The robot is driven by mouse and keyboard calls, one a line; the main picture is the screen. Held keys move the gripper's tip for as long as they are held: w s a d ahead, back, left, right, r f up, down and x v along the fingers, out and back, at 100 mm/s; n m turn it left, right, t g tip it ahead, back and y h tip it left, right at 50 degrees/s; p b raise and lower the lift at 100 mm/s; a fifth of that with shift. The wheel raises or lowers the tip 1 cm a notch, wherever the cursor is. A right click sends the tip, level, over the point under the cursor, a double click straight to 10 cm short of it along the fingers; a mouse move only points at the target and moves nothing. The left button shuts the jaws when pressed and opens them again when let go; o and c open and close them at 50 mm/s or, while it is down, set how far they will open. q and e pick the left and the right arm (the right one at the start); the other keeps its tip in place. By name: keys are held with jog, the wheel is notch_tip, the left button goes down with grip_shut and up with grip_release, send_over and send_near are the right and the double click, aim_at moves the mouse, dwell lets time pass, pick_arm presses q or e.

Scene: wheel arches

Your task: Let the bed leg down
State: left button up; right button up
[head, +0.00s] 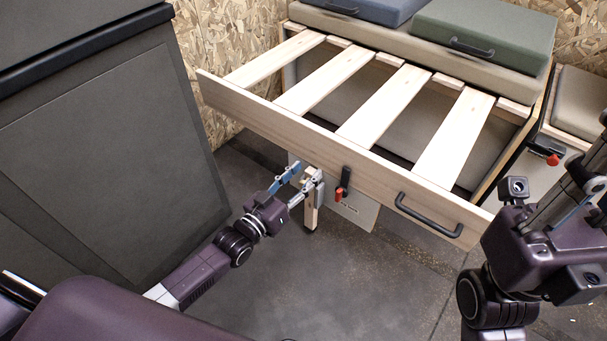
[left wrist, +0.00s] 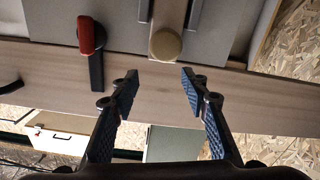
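The bed leg (head: 311,213) is a short pale wooden post under the front board (head: 330,152) of the slatted bed. It points downward with a dark foot; I cannot tell if the foot touches the floor. In the left wrist view, the leg (left wrist: 169,15) shows its rounded end between two grey side plates. My left gripper (head: 298,180) is just in front of the leg's upper part. It also shows in the left wrist view (left wrist: 160,85), fingers apart with nothing between them. A red-tipped black latch (head: 341,187) is beside the leg. My right gripper (head: 585,200) is at the right, its fingers partly hidden.
A black bar handle (head: 430,215) is on the front board. A dark grey cabinet (head: 105,150) stands close on the left. Cushions (head: 485,35) lie at the back of the bed. The floor (head: 320,285) in front is clear.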

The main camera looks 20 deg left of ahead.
pick_arm(q)
jog(key=v, duration=1.2)
dwell(0.5)
